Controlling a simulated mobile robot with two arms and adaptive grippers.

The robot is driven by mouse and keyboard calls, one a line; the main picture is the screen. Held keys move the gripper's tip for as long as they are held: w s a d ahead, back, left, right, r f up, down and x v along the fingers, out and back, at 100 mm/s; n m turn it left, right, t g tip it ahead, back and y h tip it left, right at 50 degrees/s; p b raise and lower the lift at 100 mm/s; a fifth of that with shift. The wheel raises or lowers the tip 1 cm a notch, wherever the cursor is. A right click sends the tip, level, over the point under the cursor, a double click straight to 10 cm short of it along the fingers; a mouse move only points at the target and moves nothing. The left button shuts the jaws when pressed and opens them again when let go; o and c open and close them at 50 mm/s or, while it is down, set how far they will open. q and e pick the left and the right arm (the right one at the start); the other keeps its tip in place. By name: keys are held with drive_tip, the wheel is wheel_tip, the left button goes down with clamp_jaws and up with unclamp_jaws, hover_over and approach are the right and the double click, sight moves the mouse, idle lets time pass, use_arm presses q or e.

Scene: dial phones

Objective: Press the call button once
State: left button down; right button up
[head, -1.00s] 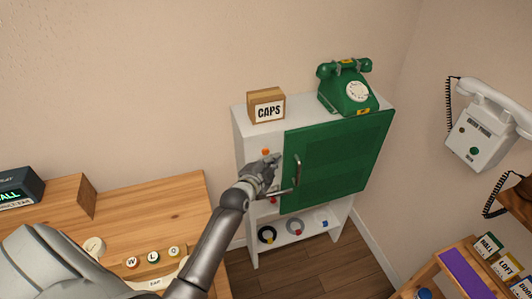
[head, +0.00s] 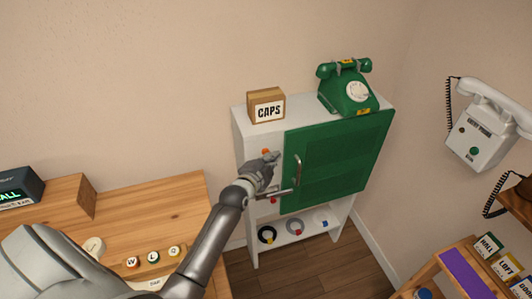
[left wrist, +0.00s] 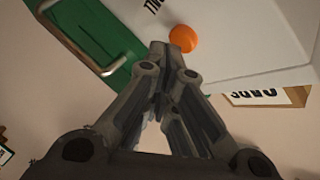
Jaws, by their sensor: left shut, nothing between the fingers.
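A round orange button (head: 265,151) sits on the pale front of the white cabinet, left of the green door. In the left wrist view the orange button (left wrist: 183,38) is just to the right of my fingertips, with dark lettering near it that is cut off by the frame edge. My left gripper (head: 274,156) is shut and empty, close in front of the cabinet. Its closed fingertips also show in the left wrist view (left wrist: 160,46). I cannot tell whether they touch the panel. My right gripper is not in view.
The green door (head: 340,160) has a metal handle (head: 297,171) close to my left gripper. A CAPS box (head: 266,106) and a green dial phone (head: 347,88) stand on top. A white wall phone (head: 483,130) hangs at right. A wooden desk (head: 170,210) is at left.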

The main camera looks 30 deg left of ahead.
use_arm(q)
drive_tip(key=shift+w+a, duration=0.25)
idle(0.7)
drive_tip(key=shift+s+d+p, duration=0.5)
drive_tip(key=shift+s+d, duration=0.05)
drive_tip(key=shift+d, duration=0.05)
drive_tip(key=s+d+p, duration=0.1)
drive_tip(key=d, duration=0.1)
drive_tip(key=s+d+p, duration=0.1)
drive_tip(key=s, duration=0.1)
drive_tip(key=shift+s+d+p, duration=0.2)
drive_tip(key=shift+d+p, duration=0.15)
drive_tip(key=shift+p, duration=0.05)
drive_tip(key=shift+f, duration=0.1)
idle(0.9)
